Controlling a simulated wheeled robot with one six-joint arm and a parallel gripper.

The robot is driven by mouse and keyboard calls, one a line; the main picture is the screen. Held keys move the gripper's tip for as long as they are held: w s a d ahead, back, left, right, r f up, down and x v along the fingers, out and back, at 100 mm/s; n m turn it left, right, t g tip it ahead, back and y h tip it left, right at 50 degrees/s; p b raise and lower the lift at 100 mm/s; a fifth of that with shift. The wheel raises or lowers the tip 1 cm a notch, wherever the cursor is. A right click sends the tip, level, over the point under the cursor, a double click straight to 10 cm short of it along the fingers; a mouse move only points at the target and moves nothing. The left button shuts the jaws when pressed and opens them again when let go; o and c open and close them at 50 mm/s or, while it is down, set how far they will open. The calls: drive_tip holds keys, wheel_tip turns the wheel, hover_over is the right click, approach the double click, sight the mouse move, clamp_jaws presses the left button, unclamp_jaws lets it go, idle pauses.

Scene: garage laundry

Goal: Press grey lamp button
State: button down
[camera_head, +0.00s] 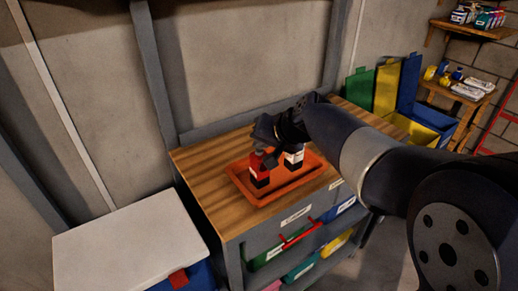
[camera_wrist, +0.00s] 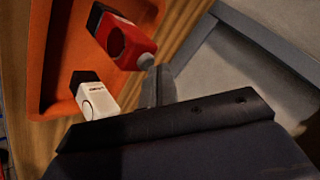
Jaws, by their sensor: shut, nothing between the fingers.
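My gripper (camera_head: 263,146) is shut and empty, just over the top of a red block-like item (camera_head: 259,170) with a dark base. In the wrist view, its fingertips (camera_wrist: 157,76) lie close to the upper end of the red item (camera_wrist: 128,44); I cannot tell whether they touch. A round disc shows on the red item's side. In the wrist view, the white item (camera_wrist: 95,100) has a round outline and small print. I cannot make out a grey lamp button.
Both items stand in an orange tray (camera_head: 240,185) on a wooden-topped drawer bench (camera_head: 207,182). A white-lidded box (camera_head: 128,245) stands at front left. Green, yellow and blue bins (camera_head: 408,82) and shelves (camera_head: 455,92) are at right. The bench's left end is clear.

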drive_tip(key=shift+r+p, duration=0.4)
drive_tip(key=shift+r, duration=0.3)
wheel_tip(320, 180, up, 6)
drive_tip(key=p, duration=0.4)
